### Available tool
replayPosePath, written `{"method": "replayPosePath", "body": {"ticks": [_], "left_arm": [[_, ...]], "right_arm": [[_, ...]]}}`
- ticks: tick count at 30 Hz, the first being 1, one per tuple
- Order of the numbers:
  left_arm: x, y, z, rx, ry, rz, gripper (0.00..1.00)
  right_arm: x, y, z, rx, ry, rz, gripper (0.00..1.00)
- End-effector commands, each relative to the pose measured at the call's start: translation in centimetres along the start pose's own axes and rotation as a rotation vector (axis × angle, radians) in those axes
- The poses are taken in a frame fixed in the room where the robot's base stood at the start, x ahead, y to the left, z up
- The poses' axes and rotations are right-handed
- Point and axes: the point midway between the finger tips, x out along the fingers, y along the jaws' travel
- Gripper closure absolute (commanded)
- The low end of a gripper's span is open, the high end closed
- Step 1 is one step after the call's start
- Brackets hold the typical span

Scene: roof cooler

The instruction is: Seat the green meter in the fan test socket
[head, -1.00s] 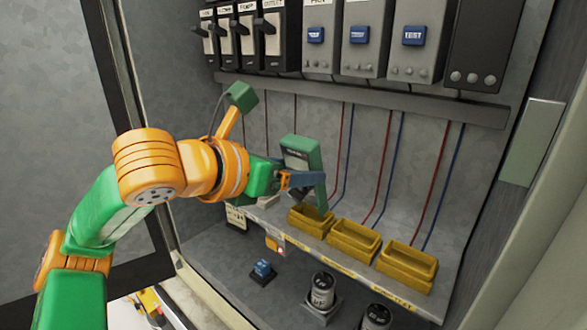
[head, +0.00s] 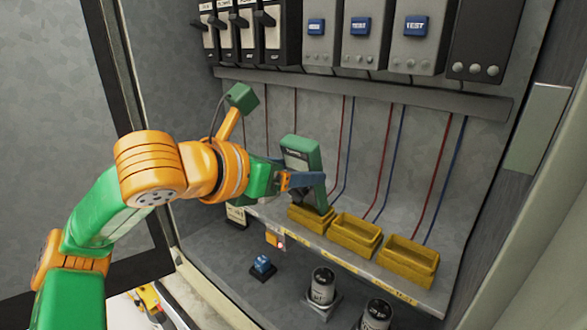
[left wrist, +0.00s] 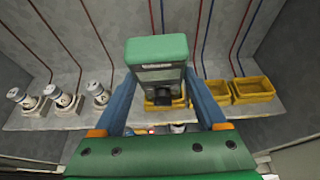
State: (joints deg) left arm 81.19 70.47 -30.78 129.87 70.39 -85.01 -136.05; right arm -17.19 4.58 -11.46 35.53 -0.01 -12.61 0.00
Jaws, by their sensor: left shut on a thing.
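The green meter (head: 301,152), with a dark face, leans above the leftmost yellow socket (head: 311,221) on the shelf. My left gripper (head: 308,180) is shut on it with its blue fingers. The meter's lower end is at the socket's opening; I cannot tell whether it is inside or just above. In the left wrist view the meter (left wrist: 157,52) stands between the fingers and partly hides a yellow socket (left wrist: 155,106) behind it. I cannot read which socket is the fan test one. My right gripper is not in view.
Two more yellow sockets, a middle one (head: 354,236) and a right one (head: 409,262), stand along the shelf. Red and blue wires run up the back wall. Switches and grey TEST boxes (head: 418,40) hang above. Cylinders (head: 322,287) and a blue button (head: 262,265) sit below the shelf.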

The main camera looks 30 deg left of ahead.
Motion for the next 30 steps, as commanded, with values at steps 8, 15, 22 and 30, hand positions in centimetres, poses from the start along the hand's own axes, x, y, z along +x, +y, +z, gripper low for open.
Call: {"method": "replayPosePath", "body": {"ticks": [8, 15, 22, 30], "left_arm": [[0.1, 0.0, -0.3, 0.000, -0.002, 0.000, 1.00], [0.2, 0.0, -0.6, 0.000, -0.002, 0.000, 1.00], [0.3, 0.0, -0.8, 0.000, -0.002, -0.001, 1.00], [0.5, 0.0, -1.1, 0.001, -0.003, -0.001, 1.00]], "right_arm": [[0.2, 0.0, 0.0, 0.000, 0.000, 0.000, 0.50], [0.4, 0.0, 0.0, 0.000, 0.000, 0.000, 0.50], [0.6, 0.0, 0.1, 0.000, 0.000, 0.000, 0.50], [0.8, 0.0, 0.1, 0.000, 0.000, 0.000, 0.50]]}}
